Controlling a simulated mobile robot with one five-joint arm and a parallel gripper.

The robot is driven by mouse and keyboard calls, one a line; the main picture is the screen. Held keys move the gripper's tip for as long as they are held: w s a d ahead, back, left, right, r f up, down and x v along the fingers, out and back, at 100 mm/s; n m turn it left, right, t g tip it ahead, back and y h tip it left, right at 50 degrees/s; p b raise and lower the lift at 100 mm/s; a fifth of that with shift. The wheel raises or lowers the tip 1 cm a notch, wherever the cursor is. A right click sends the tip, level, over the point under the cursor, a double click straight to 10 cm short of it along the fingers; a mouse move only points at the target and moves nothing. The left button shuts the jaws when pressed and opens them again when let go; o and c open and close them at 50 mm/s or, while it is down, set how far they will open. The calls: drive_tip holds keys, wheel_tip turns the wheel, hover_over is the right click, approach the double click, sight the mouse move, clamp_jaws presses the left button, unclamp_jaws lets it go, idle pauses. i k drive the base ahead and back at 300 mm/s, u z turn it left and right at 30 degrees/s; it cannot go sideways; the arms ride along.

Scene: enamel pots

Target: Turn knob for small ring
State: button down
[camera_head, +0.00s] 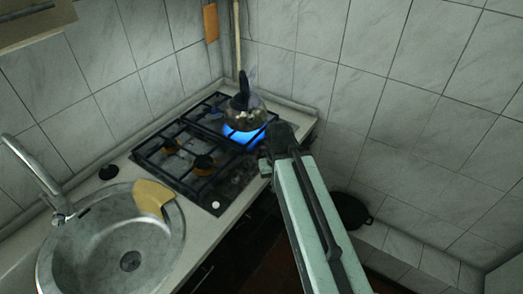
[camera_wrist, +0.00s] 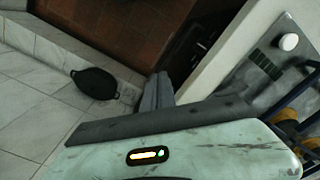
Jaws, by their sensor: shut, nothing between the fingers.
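A black gas hob (camera_head: 176,184) with dark grates is set in the counter. A blue flame (camera_head: 240,132) burns under a kettle-like pot (camera_head: 246,120) at its right end. A round white knob (camera_head: 215,205) sits at the hob's front corner; it also shows in the wrist view (camera_wrist: 289,42). My gripper (camera_head: 268,160) is at the hob's right front edge, apart from that knob. In the wrist view my gripper (camera_wrist: 156,92) is shut and empty, pointing over the floor beside the counter. My arm may hide other knobs; a small ring cannot be singled out.
A sink (camera_head: 110,245) with a yellow cloth (camera_head: 153,196) on its rim lies left of the hob. A tiled wall (camera_head: 400,100) stands behind and right. A black pan (camera_wrist: 95,83) rests on a tiled ledge. The counter's front edge (camera_wrist: 215,65) is close to my gripper.

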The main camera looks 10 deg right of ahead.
sight(260, 152)
drive_tip(key=z, duration=1.7)
drive_tip(key=i, duration=0.5)
drive_tip(key=u, duration=3.8)
